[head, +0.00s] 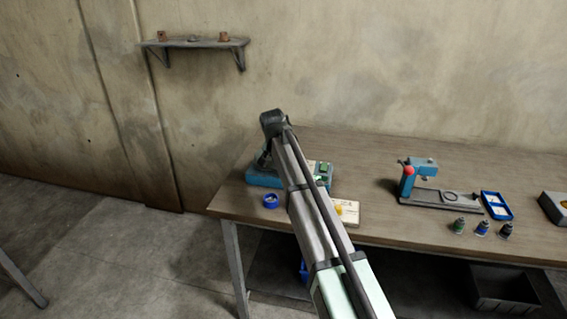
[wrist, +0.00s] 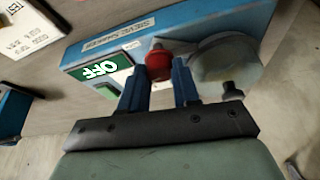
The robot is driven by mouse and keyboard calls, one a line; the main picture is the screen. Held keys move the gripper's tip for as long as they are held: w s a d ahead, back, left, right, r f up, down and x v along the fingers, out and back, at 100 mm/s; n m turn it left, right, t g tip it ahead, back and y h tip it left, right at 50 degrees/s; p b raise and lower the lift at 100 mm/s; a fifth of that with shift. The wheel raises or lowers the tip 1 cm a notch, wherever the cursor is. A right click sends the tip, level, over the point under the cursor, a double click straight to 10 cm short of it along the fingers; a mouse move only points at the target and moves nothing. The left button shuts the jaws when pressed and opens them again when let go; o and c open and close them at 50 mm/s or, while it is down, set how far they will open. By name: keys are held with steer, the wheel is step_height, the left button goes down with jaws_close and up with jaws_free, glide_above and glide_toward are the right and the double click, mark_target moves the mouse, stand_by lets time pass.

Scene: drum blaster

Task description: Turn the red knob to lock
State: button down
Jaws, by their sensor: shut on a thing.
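The red knob (wrist: 159,64) is on the front face of a blue machine (wrist: 84,60) labelled as a sieve shaker. My gripper (wrist: 158,84) is in the wrist view, with its two blue fingers on either side of the red knob and shut on it. In the head view the blue machine (head: 262,180) stands on the left end of the table, and my arm hides the knob and the gripper there.
A round grey, dull disc (wrist: 226,62) and a small black knob (wrist: 232,90) are right of the gripper. On the wooden table (head: 380,150) are a blue ring (head: 270,201), a blue device with a red ball (head: 420,180), several small bottles (head: 482,228) and a blue tray (head: 497,205).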

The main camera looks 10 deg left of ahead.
steer(key=m, duration=0.1)
steer(key=m+h, duration=0.1)
steer(key=m, duration=0.1)
steer(key=shift+w+a+m, duration=0.1)
steer(key=shift+a+m, duration=0.15)
steer(key=shift+m, duration=0.05)
steer(key=shift+m+g+h, duration=0.6)
steer(key=shift+m+h, duration=0.1)
steer(key=shift+m, duration=1.1)
steer(key=c, duration=1.9)
jaws_free()
jaws_close()
steer(key=o, duration=1.1)
jaws_free()
steer(key=v, duration=1.4)
steer(key=shift+a, duration=0.15)
steer(key=shift+f, duration=0.15)
